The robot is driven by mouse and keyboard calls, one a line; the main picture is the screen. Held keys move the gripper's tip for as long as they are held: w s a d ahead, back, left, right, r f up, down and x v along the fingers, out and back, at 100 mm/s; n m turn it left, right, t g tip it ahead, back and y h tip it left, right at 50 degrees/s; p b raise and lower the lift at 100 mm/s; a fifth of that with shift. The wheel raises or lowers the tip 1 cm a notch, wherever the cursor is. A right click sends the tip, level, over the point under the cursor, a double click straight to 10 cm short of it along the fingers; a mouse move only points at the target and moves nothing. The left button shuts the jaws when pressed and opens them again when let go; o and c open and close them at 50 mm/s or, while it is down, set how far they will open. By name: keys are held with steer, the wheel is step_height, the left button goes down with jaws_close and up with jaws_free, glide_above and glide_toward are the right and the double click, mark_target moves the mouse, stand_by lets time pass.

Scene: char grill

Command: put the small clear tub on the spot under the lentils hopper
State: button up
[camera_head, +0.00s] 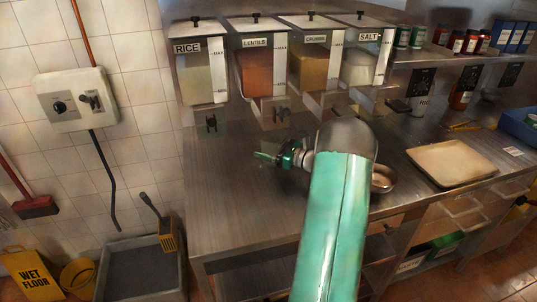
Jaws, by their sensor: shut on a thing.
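The lentils hopper (262,72), labelled LENTILS and filled with orange-red contents, is second from the left in the hopper row. Its dark outlet shows below it, above the steel counter (225,190). My gripper (266,157) is over the counter, in front of and slightly left of that outlet, with its green fingers pointing left. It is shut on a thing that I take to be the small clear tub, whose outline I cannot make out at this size. My arm hides part of the counter to the right. I cannot make out a marking on the spot under the lentils hopper.
The rice hopper (200,77) is left of lentils; the crumbs (310,70) and salt (362,65) hoppers are right. A pale board (450,163) lies farther right. The counter's left part is bare.

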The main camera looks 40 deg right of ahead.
steer(key=shift+w+d, duration=0.3)
steer(key=shift+w, duration=0.35)
steer(key=shift+f, duration=1.75)
steer(key=shift+f, duration=0.15)
steer(key=o, duration=0.8)
steer(key=shift+s+d, duration=0.1)
steer(key=shift+s, duration=0.1)
steer(key=v, duration=0.7)
steer(key=shift+s, duration=0.1)
